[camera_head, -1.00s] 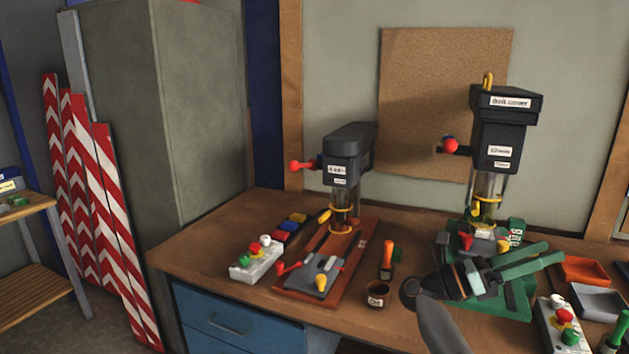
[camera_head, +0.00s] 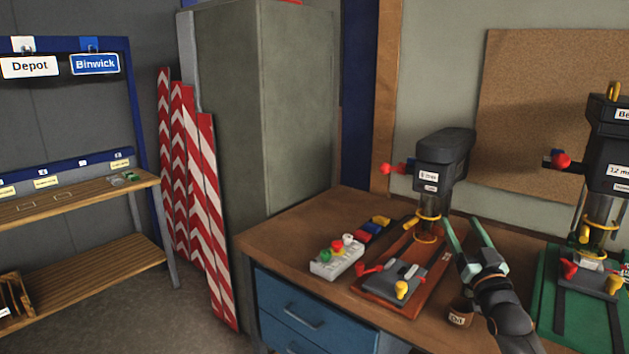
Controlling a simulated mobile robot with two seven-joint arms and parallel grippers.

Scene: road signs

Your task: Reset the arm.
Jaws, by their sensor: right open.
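My right gripper (camera_head: 468,233) is open, with its two greenish fingers spread and pointing away over the workbench (camera_head: 285,226). Nothing shows between the fingers. It is just right of the drill press with the orange-red base (camera_head: 372,288); I cannot tell how high it is above the bench. My dark right wrist comes in from the bottom right, close beside the small brown cup (camera_head: 459,315). My left gripper is not in view.
A second press on a green base (camera_head: 545,318) stands at the right. A button box (camera_head: 337,258) and colored blocks sit left of the first press. A grey cabinet (camera_head: 290,110), striped boards (camera_head: 205,200) and a wooden shelf rack (camera_head: 100,262) stand farther left.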

